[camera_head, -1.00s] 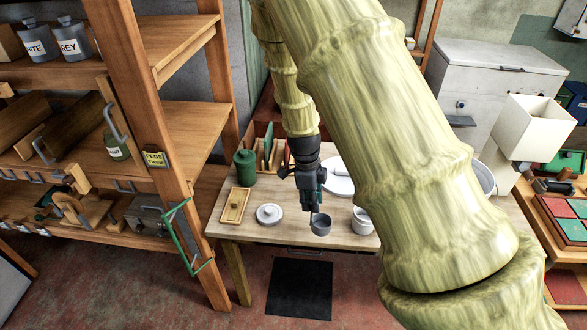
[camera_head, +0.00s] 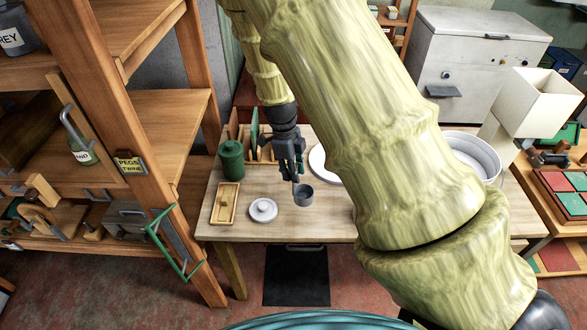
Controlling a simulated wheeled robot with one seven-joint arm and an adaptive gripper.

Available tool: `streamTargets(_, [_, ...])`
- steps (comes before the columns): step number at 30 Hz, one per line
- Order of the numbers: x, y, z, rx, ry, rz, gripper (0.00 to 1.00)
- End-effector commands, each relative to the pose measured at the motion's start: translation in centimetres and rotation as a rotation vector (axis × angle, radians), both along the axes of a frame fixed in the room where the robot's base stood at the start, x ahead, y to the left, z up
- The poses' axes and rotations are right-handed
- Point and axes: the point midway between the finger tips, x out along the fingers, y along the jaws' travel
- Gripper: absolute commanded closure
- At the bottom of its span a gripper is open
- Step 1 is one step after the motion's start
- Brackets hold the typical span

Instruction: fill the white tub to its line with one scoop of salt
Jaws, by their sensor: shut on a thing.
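My gripper (camera_head: 296,178) points down over the wooden workbench (camera_head: 285,229), shut on the handle of a small grey cup-like scoop (camera_head: 304,198). The scoop is upright, its mouth facing up; I cannot tell whether it touches the bench or what it contains. A large round white tub (camera_head: 474,150) shows at the right of the bench, partly behind my arm. Its inside looks pale; no line or salt can be made out. My arm covers the bench to the right of the scoop.
A white knobbed lid (camera_head: 263,211), a wooden tray (camera_head: 225,204) and a green canister (camera_head: 231,160) stand left of the scoop. A white plate (camera_head: 319,162) lies behind it.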

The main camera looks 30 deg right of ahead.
Motion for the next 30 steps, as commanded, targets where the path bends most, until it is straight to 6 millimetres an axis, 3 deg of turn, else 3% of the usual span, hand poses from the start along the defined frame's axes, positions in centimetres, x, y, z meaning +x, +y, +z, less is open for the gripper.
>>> streamTargets(13, [-0.1,-0.2,-4.3,0.000,0.000,-0.004,1.00])
streamTargets(30, [-0.1,-0.2,-4.8,0.000,-0.001,-0.003,1.00])
